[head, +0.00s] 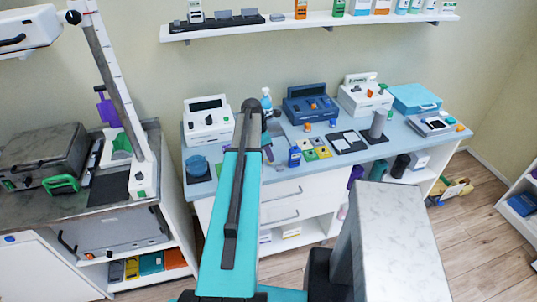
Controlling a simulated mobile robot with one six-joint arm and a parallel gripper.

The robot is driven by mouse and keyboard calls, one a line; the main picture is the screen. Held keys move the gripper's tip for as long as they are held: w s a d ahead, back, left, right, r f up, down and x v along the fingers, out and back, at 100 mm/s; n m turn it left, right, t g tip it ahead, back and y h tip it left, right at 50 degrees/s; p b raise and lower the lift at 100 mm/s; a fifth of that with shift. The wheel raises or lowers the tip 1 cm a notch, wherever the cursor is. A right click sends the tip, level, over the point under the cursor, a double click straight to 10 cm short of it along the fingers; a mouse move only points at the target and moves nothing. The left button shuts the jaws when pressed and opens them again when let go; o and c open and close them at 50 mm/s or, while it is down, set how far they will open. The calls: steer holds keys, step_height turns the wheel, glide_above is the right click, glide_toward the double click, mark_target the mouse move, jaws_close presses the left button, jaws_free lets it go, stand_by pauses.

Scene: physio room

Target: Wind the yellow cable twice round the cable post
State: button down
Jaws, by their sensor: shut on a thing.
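My arm reaches from the bottom centre to the blue-topped counter (222,165). My gripper (268,148) shows only as a dark sliver past the arm, low over the counter. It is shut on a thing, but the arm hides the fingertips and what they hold. I cannot make out the yellow cable in the head view. A grey upright cylinder (379,123) stands on a dark base (375,140) at the counter's right half. It looks like the cable post, and I see no cable around it.
White and dark-blue devices (308,104) line the counter's back. A white shelf (350,23) runs above. A tall white-and-grey column (115,85) stands left.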

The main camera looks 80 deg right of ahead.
steer(key=shift+s+a+r+p, duration=0.15)
steer(key=shift+s, duration=0.4)
steer(key=shift+s+a+r+p, duration=0.1)
steer(key=shift+s+a+r, duration=0.1)
steer(key=shift+s, duration=0.4)
steer(key=shift+s+a+r+p, duration=0.1)
steer(key=shift+s+r+p, duration=0.05)
steer(key=shift+s, duration=0.4)
